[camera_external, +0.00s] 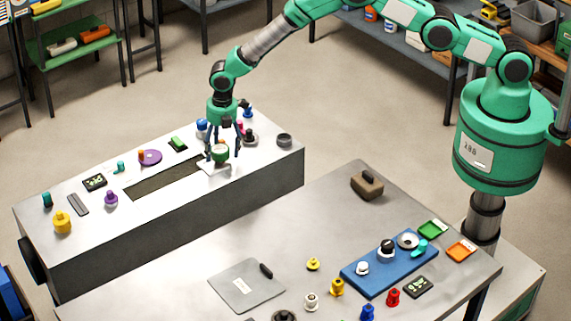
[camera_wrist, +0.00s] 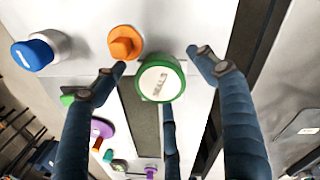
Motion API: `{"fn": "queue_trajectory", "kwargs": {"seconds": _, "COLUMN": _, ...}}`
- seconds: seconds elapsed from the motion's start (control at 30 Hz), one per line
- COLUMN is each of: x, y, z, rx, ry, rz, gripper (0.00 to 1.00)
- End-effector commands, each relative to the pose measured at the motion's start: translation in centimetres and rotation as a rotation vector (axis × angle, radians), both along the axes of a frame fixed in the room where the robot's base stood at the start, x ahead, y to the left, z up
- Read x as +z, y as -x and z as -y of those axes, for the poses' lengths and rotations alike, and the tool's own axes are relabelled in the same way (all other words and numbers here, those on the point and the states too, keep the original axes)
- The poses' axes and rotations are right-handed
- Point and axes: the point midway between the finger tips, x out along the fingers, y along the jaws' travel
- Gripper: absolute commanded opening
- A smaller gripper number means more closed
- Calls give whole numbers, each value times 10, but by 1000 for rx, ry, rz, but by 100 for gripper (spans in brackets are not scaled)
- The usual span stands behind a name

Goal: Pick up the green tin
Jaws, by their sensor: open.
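The green tin (camera_wrist: 160,82) is a round green tin with a pale lid marked in the middle. In the wrist view it sits between the fingertips of my gripper (camera_wrist: 158,68), with visible gaps on its left and right. In the external view the green tin (camera_external: 220,154) stands on a pale patch of the grey duct top, under my gripper (camera_external: 223,148). The fingers are spread around it and partly cover it. My gripper is open and holds nothing. Contact with the tin cannot be made out.
An orange knob (camera_wrist: 124,43) stands close to the tin's upper left in the wrist view, with a blue-capped piece (camera_wrist: 38,50) farther left. A dark slot (camera_external: 165,179) runs along the duct top. A green block (camera_external: 178,143) and purple disc (camera_external: 150,157) lie beyond it.

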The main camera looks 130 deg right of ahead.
Motion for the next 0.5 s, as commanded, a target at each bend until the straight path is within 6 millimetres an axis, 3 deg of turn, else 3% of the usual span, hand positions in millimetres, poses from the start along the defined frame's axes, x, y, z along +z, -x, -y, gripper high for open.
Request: {"fn": "queue_trajectory", "kwargs": {"seconds": 0.5, "x": 0, "y": 0, "z": 0, "rx": 0, "ry": 0, "rz": 0, "gripper": 70}}
